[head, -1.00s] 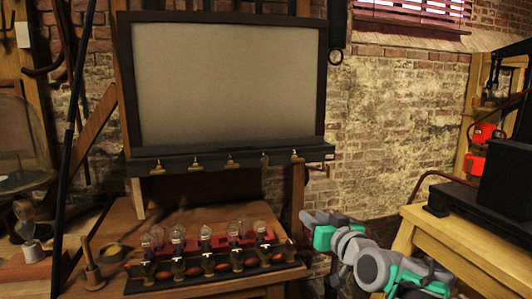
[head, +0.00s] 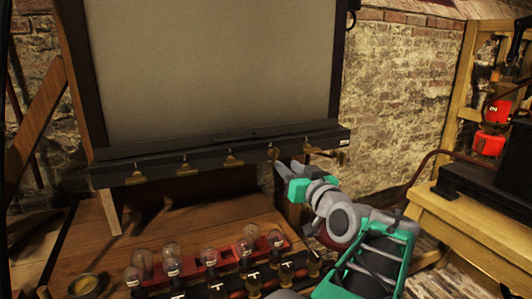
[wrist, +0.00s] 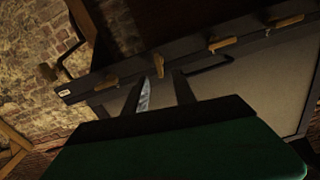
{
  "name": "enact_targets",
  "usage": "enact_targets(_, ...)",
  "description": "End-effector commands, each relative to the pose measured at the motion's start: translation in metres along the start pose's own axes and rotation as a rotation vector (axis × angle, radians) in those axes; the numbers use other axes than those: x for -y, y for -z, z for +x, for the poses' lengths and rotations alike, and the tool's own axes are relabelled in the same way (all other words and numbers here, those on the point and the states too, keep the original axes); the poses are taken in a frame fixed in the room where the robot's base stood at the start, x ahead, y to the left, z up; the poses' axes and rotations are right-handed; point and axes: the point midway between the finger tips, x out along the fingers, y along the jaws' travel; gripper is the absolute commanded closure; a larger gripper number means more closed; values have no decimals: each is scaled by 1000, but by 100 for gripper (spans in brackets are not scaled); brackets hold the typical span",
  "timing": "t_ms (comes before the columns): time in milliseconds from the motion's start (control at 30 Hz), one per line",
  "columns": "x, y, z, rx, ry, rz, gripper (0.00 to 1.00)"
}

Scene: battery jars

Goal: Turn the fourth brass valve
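A row of brass valves runs along the dark rail (head: 210,163) under a large grey board in the head view. The fourth brass valve from the left (head: 272,153) is just above and left of my gripper's tips. My gripper (head: 284,170) is raised close under the rail. In the wrist view the picture is turned over, and the fourth valve (wrist: 157,66) shows just beyond and between the tips of my gripper (wrist: 162,82). The fingers stand apart with nothing visibly held. I cannot tell whether they touch the valve.
The neighbouring third valve (head: 233,160) and fifth valve (head: 307,148) sit on either side. Below, glass bulbs (head: 210,257) stand in a row on the wooden bench (head: 140,235). A wooden table (head: 470,225) with a black box is at the right.

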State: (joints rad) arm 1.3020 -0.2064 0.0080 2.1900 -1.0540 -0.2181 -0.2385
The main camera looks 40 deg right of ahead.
Motion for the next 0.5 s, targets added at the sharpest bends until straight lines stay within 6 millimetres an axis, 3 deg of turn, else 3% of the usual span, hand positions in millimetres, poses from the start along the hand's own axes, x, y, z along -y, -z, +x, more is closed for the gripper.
enact_targets(300, 1, 1, 56, 1, 4, 2, 68)
enact_targets(500, 1, 0, 75, 1, 2, 0, 68)
